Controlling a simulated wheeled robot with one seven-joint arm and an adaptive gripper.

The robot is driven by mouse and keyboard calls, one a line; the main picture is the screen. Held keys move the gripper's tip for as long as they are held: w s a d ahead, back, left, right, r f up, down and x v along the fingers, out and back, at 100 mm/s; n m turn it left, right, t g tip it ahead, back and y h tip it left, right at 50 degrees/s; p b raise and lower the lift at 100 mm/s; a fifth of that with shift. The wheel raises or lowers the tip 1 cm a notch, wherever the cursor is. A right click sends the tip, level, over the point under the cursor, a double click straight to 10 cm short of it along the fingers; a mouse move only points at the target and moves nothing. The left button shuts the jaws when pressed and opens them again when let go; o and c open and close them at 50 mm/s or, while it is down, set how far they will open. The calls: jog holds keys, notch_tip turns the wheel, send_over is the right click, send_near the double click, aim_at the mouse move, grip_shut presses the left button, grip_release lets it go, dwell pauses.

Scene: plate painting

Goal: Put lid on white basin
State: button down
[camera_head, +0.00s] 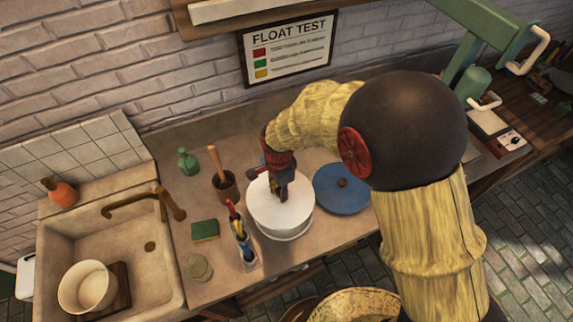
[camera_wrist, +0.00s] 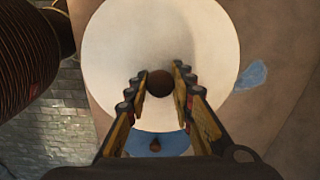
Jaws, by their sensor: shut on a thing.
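The white lid (camera_head: 280,208) is a round, pale disc with a brown knob (camera_wrist: 159,82), seen from above in the wrist view. My gripper (camera_head: 283,190) is shut on this knob, with one finger on each side of it. The lid covers the top of the white basin (camera_head: 287,237), whose pale lower edge shows just below it in the head view. I cannot tell whether the lid rests on the rim or hangs slightly above it. The basin's inside is hidden.
A blue lid (camera_head: 336,198) with a brown knob lies right of the basin. A clear holder with brushes (camera_head: 244,240) stands close on the left, with a brown mortar (camera_head: 226,187) behind it. A green sponge (camera_head: 205,230) and a sink (camera_head: 118,225) are further left.

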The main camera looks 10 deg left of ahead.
jog(key=shift+s+d+f, duration=0.3)
jog(key=shift+d+f, duration=0.2)
jog(key=shift+f, duration=0.05)
jog(key=shift+w+f+m, duration=0.15)
jog(key=shift+f+m, duration=0.05)
jog(key=shift+m, duration=0.2)
jog(key=shift+w+a+f, duration=0.15)
jog(key=shift+f, duration=0.05)
notch_tip(320, 180, down, 8)
jog(key=b, duration=0.5)
jog(key=c, duration=1.5)
grip_release()
jog(key=shift+f, duration=0.1)
jog(key=shift+o, duration=1)
jog(key=o, duration=0.4)
